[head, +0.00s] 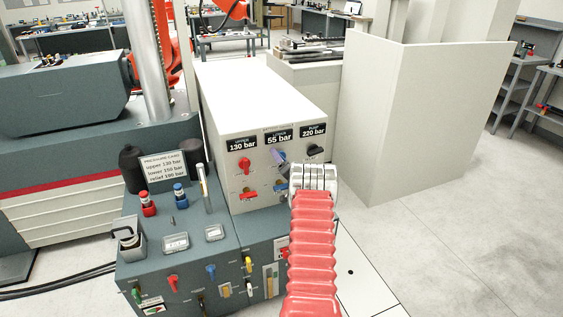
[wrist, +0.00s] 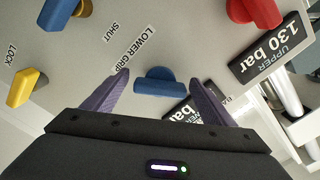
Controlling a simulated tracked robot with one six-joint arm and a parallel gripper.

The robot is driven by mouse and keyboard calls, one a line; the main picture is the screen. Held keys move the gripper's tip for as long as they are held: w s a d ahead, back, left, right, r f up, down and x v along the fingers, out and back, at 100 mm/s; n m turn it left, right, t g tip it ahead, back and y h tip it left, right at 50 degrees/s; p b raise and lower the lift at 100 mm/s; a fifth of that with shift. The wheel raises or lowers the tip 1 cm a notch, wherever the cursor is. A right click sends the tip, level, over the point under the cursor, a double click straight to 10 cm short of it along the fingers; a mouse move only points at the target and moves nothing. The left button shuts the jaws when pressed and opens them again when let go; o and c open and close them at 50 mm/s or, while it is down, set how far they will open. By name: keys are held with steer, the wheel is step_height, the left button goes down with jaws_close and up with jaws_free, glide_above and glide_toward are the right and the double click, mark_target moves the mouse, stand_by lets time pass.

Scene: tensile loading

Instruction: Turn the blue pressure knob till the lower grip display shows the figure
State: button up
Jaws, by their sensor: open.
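The blue pressure knob (wrist: 160,82) sits on the pale panel between my two purple fingers in the wrist view. My gripper (wrist: 160,92) is open, one finger on each side of the knob, with visible gaps; I cannot tell whether either finger touches it. In the head view my gripper (head: 281,170) is at the panel front and largely covers the knob area. The lower grip display (head: 278,137) reads 55 bar. The pressure card (head: 163,168) reads upper 130 bar, lower 150 bar, relief 180 bar.
A red knob (head: 245,163) under the 130 bar display and a black knob (head: 314,151) under the 220 bar display flank the blue one. A blue lever (wrist: 65,10) and yellow lock lever (wrist: 28,88) are nearby. A tall pale screen (head: 420,120) stands right.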

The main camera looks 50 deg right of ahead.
steer(key=c, duration=1.1)
steer(key=shift+o, duration=0.2)
